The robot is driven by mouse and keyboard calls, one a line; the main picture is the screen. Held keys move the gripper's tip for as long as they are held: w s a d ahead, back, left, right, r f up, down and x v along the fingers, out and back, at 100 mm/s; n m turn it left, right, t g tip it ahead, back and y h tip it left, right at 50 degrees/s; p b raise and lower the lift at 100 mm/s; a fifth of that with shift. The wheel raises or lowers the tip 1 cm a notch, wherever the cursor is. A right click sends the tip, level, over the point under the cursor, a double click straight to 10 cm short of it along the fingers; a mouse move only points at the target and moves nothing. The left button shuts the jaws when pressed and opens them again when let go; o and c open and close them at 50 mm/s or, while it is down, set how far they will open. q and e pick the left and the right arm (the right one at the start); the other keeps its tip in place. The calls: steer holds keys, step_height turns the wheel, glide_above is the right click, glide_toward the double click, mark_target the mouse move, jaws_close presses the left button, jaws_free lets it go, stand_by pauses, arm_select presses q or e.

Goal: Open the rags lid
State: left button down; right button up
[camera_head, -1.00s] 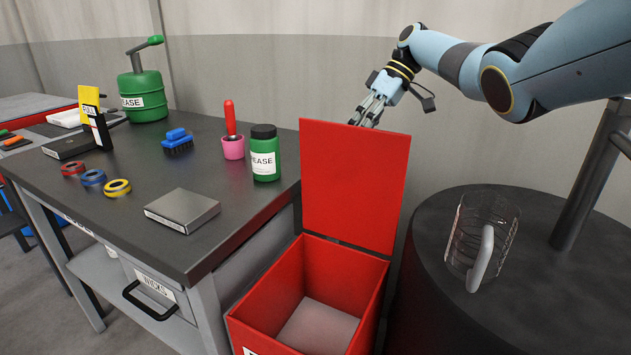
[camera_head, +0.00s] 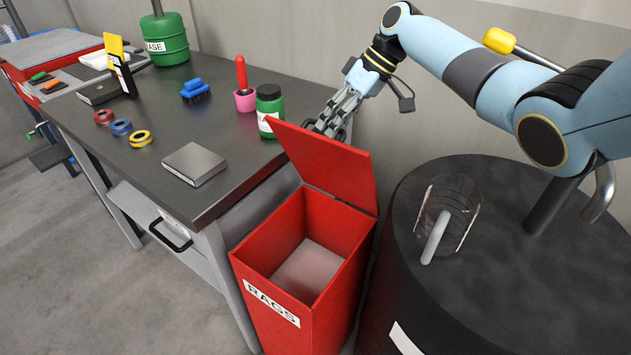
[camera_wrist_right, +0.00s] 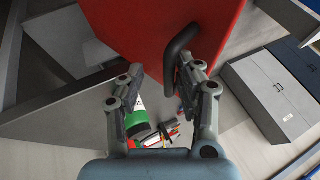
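The red rags bin (camera_head: 270,312) stands beside the workbench, with its label facing front. Its mouth is open and I can see the pale floor inside. The red lid (camera_head: 325,165) is raised on its rear hinge and leans forward over the mouth. My right gripper (camera_head: 325,122) is behind the lid, near its upper edge. In the right wrist view its fingers (camera_wrist_right: 160,85) are spread with nothing gripped. The lid (camera_wrist_right: 145,30) and its black handle (camera_wrist_right: 179,48) show ahead, the handle close to the right finger; I cannot tell whether they touch. My left gripper is out of view.
The workbench (camera_head: 150,150) is left of the bin, with a green bottle (camera_head: 269,105), a pink cup (camera_head: 244,100) and a grey box (camera_head: 194,163) on it. A dark drum (camera_head: 400,270) carrying a clear mug (camera_head: 447,215) stands close on the right.

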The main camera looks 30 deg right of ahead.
mark_target(317, 143)
steer(key=a, duration=0.2)
steer(key=s+a+f, duration=0.1)
steer(key=a+f+p, duration=0.1)
steer(key=a, duration=0.1)
steer(key=shift+s+a+f, duration=0.1)
steer(key=shift+s+a, duration=0.2)
steer(key=shift+s, duration=0.05)
steer(key=s+a+f+b, duration=0.1)
steer(key=s+a+f, duration=0.1)
steer(key=a+f, duration=0.2)
steer(key=shift+s+a+b, duration=0.25)
steer(key=shift+a+b, duration=0.05)
steer(key=shift+a, duration=0.55)
steer(key=shift+r, duration=0.1)
